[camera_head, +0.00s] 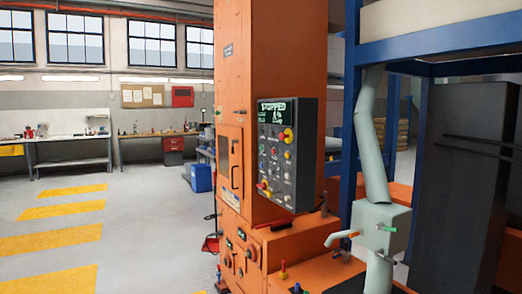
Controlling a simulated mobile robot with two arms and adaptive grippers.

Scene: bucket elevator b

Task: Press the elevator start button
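A dark control panel (299,183) is mounted on the side of the orange bucket elevator (270,60), right of the picture's middle. Its display (273,111) reads "STOPPED" in green. Below the display are several small buttons and knobs. A red knob on yellow (286,135) sits at the panel's upper right, and another red and yellow one (264,188) at its lower left. The labels are too small to read, so I cannot tell which button is the start button. Neither of my grippers is in view.
A pale green pipe with a valve box (380,222) and a blue steel frame (352,90) stand right of the panel. An orange base with small levers (283,270) juts out below it. The floor with yellow stripes (60,232) is clear at left.

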